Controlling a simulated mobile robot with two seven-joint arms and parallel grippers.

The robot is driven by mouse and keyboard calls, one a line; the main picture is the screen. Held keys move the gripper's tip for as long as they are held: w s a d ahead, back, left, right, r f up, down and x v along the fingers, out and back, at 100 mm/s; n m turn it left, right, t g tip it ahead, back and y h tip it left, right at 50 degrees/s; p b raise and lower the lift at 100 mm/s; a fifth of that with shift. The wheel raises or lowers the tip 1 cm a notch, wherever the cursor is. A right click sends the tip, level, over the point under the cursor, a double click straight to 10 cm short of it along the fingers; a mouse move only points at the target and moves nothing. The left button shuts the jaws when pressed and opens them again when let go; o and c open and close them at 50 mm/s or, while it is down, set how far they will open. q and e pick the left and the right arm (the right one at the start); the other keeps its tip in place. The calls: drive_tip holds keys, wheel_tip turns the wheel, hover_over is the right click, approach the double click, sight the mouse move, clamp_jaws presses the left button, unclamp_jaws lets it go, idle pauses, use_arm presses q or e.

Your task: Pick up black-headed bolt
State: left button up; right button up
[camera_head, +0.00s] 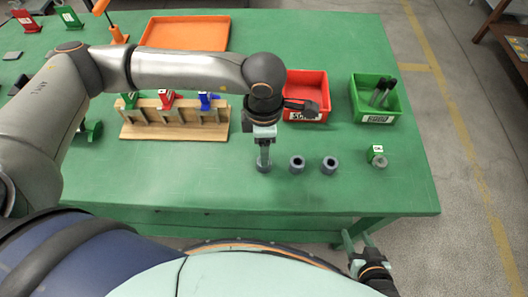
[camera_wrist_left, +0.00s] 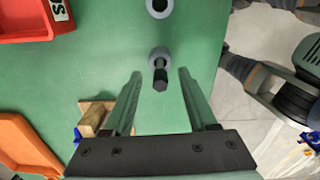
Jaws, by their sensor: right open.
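The black-headed bolt (camera_wrist_left: 160,85) stands in a grey ring-shaped collar (camera_wrist_left: 160,57) on the green table in the left wrist view. My left gripper (camera_wrist_left: 158,74) is open, with one finger on each side of the bolt head and a gap on both sides. In the head view my left gripper (camera_head: 263,158) points down over the leftmost grey collar (camera_head: 263,167), and the bolt is mostly hidden there. My right gripper (camera_head: 356,240) is open and empty beyond the table's front edge.
Two more grey collars (camera_head: 297,164) (camera_head: 330,165) stand to the right. A green-and-grey piece (camera_head: 377,157) stands further right. Behind are a red bin (camera_head: 318,78), a green bin (camera_head: 356,103) with dark parts, a wooden rack (camera_head: 150,133) and an orange tray (camera_head: 185,20). The front table is clear.

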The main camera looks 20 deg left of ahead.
use_arm(q)
clamp_jaws()
drive_tip(key=shift+r, duration=0.1)
idle(0.6)
